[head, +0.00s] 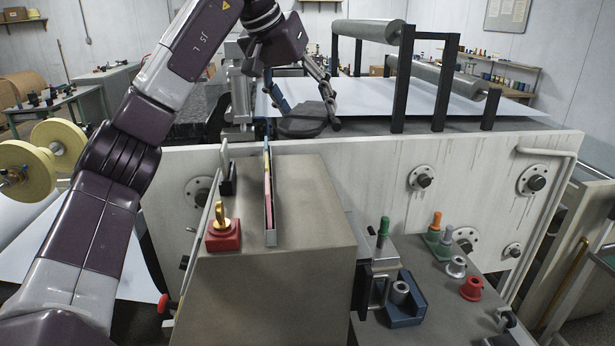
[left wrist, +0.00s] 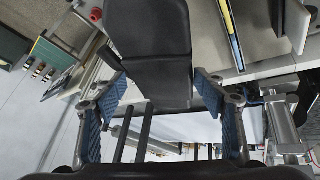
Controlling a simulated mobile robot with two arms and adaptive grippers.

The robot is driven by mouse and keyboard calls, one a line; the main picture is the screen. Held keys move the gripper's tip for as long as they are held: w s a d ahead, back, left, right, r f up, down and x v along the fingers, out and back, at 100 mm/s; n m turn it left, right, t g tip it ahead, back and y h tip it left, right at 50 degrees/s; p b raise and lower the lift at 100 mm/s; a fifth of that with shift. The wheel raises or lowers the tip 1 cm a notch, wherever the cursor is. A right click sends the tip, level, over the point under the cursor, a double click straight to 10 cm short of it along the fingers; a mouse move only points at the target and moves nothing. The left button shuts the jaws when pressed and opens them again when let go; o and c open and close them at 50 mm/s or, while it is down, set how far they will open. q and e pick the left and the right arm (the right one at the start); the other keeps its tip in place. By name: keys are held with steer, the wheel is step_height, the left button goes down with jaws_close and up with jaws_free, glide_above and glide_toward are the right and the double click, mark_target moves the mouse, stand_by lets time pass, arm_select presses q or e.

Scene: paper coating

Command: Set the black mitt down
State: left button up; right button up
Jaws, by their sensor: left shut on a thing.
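The black mitt (head: 303,121) is a dark, flat piece at the left end of the coating machine's top, by the edge of the white sheet. My left gripper (head: 308,110) comes down from above with its fingers on either side of the mitt and is shut on it. In the left wrist view the mitt (left wrist: 152,50) fills the upper middle, between the blue-padded fingers (left wrist: 162,92). I cannot tell whether the mitt touches the surface below. My right gripper is not in view.
The white sheet (head: 400,98) runs under rollers (head: 366,31) on black posts (head: 402,80). A beige cabinet (head: 300,200) stands in front, bearing a narrow upright holder (head: 270,225) and a red block with a brass piece (head: 223,238). Small fixtures crowd the right bench (head: 445,315).

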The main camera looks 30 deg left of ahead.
arm_select(q)
step_height(320, 180, down, 14)
steer(key=shift+a+r+p, duration=0.1)
steer(key=shift+r+p, duration=0.15)
steer(key=shift+p, duration=0.35)
steer(key=shift+f+b, duration=0.3)
steer(key=shift+f, duration=0.35)
steer(key=o, duration=0.9)
steer(key=shift+r, duration=0.1)
